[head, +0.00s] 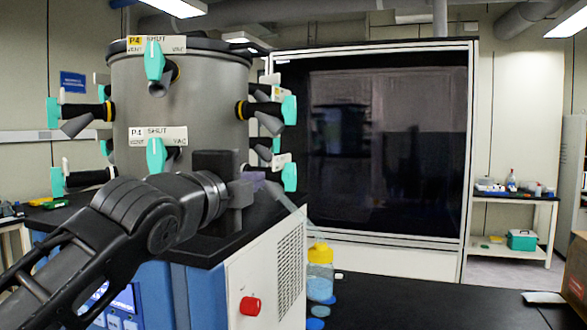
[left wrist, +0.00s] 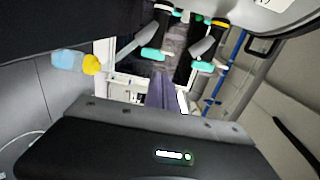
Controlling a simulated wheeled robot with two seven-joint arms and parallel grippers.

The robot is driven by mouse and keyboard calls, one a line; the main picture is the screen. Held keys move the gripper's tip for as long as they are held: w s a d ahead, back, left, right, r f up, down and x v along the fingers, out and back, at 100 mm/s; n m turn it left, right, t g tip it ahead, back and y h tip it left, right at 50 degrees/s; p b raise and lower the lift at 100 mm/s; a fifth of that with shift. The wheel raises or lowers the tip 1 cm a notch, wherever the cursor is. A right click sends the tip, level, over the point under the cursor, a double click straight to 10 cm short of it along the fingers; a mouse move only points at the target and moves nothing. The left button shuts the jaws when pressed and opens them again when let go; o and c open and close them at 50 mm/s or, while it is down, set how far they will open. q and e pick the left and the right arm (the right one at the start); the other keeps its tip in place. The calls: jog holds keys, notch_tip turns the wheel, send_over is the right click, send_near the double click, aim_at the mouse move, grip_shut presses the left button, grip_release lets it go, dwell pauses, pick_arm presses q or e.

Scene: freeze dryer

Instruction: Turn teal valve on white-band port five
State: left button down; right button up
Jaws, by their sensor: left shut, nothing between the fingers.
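The grey drum (head: 180,105) carries ports with teal valves in an upper yellow-band row and a lower row. There, a white-band port's teal valve (left wrist: 153,54) lies just beyond the fingertips. My right gripper is out of view.
Other teal valves (head: 289,109) stick out close above my gripper. The drum stands on a blue and white cabinet (head: 267,270) with a red knob (head: 250,306). A yellow-capped bottle (head: 320,272) stands right on the dark bench (head: 420,300).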

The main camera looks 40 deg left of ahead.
aim_at(290, 167)
pick_arm(q)
jog(key=shift+s+d, duration=0.1)
jog(key=shift+s, duration=0.1)
jog(key=shift+w, duration=0.1)
jog(key=p+x, duration=0.4)
jog(key=x, duration=1)
jog(key=shift+r+p, duration=0.25)
jog(key=shift+p, duration=0.5)
jog(key=shift+f+g, duration=0.1)
jog(key=shift+g, duration=0.2)
jog(key=shift+w+p, duration=0.1)
jog(key=shift+p, duration=0.35)
